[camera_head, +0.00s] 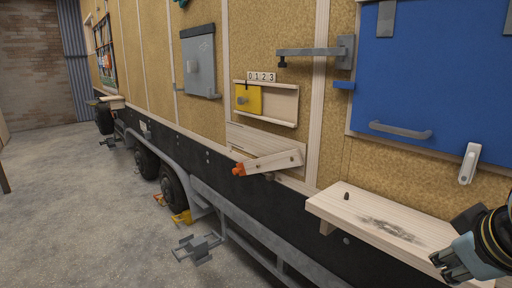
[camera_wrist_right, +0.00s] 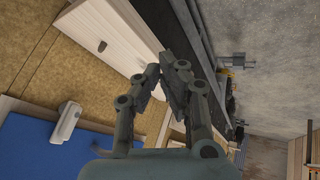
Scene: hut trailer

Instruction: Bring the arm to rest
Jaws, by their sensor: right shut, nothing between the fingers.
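My right gripper (camera_head: 447,262) is at the lower right of the head view, at the right end of a wooden shelf (camera_head: 345,207). In the right wrist view its two grey fingers (camera_wrist_right: 165,68) are shut with nothing held. The shelf (camera_wrist_right: 90,28) shows beyond the fingers at the upper left there. My left gripper is in neither view.
A small dark peg (camera_head: 346,196) stands on the shelf, near a dark smudge. A blue panel (camera_head: 430,80) with a grey handle and a white latch (camera_head: 469,163) is above. A tilted wooden bar (camera_head: 273,162) with an orange end is left. The concrete floor (camera_head: 80,200) is largely open.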

